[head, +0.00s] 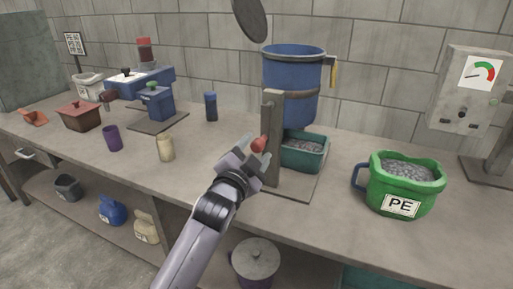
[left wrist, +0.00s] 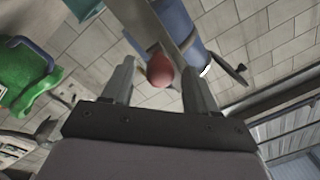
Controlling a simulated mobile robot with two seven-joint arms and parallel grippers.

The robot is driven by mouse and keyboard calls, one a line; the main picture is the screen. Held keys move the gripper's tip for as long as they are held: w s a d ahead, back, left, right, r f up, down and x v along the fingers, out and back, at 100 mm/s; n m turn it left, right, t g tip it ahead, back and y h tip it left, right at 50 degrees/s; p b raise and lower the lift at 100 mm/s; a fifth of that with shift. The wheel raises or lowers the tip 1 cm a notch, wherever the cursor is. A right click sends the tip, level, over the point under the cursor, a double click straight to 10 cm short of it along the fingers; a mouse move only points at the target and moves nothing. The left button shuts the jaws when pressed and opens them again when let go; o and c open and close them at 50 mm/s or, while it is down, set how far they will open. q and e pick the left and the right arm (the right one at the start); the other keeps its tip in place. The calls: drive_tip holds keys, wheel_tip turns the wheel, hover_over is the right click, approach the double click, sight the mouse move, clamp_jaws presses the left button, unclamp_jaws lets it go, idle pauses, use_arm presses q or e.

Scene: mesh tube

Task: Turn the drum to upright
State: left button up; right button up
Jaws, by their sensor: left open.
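The blue drum (head: 291,85) hangs on a stand with a grey post (head: 272,140), and its open mouth faces up. It looks close to upright. A red knob (head: 259,144) sticks out from the side of the post. My left gripper (head: 256,150) is open with its fingers on either side of the red knob. In the left wrist view the red knob (left wrist: 160,70) sits between the two open fingers, and part of the blue drum (left wrist: 183,30) shows behind the post. I cannot tell whether the fingers touch the knob. My right gripper is not in view.
A teal tray (head: 304,166) of grey granules sits under the drum. A green PE bucket (head: 404,200) full of granules stands to the right. A purple cup (head: 112,138), a beige jar (head: 166,148) and a blue machine (head: 155,103) stand to the left. The front middle of the bench is clear.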

use_arm(q)
drive_tip(key=shift+v, duration=2.7)
drive_tip(key=s+a+f+n+g+y, duration=0.1)
drive_tip(key=s+a+f+n+g, duration=0.2)
drive_tip(key=s+f, duration=1)
drive_tip(key=s+a+f+n+g+y, duration=0.1)
drive_tip(key=s+a+f+n+g, duration=0.3)
drive_tip(key=s+a+f, duration=0.5)
drive_tip(key=s+f+n, duration=0.2)
drive_tip(key=s+f, duration=0.3)
drive_tip(key=f, duration=0.4)
drive_tip(key=shift+s+a+n+y, duration=0.25)
drive_tip(key=shift+a+n+y, duration=0.05)
drive_tip(key=shift+a, duration=0.1)
